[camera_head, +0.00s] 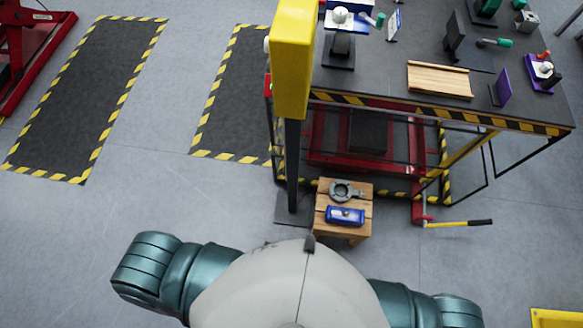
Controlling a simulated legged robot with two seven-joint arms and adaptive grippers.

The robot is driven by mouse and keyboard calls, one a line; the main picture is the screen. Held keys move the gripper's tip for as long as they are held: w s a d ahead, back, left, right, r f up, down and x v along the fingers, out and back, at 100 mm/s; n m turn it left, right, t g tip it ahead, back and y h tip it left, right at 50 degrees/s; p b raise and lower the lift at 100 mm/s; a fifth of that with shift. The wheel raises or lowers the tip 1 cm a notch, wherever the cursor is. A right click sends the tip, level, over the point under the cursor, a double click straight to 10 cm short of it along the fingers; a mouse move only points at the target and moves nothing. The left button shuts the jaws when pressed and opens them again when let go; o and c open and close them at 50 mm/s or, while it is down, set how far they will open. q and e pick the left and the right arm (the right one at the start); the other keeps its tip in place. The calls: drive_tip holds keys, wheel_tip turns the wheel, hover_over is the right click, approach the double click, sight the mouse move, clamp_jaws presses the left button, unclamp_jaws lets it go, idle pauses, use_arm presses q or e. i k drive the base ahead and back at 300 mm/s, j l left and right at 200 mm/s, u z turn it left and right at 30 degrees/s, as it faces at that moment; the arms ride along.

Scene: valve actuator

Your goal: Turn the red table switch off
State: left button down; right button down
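I cannot clearly make out a red table switch. A small red part (268,86) shows at the table's left edge, mostly hidden behind a tall yellow box (293,60) on a dark post; I cannot tell whether it is the switch or how it is set. A pale knob (267,45) sticks out from the yellow box's left side. The dark worktable (370,75) with yellow-black striped edges stands at the upper right. Neither of my grippers is in view; only my teal shoulders and pale body show at the bottom.
A wooden stool (325,205) holding a grey ring part (345,190) and a blue part (345,215) stands before the table. A yellow-black lever (455,223) juts out low at right. A wooden tray (440,80) lies on the table.

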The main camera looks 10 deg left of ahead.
sight(267, 92)
drive_tip(key=i+j+z, duration=0.2)
drive_tip(key=j, duration=0.4)
drive_tip(key=j+z, duration=0.2)
drive_tip(key=j, duration=0.45)
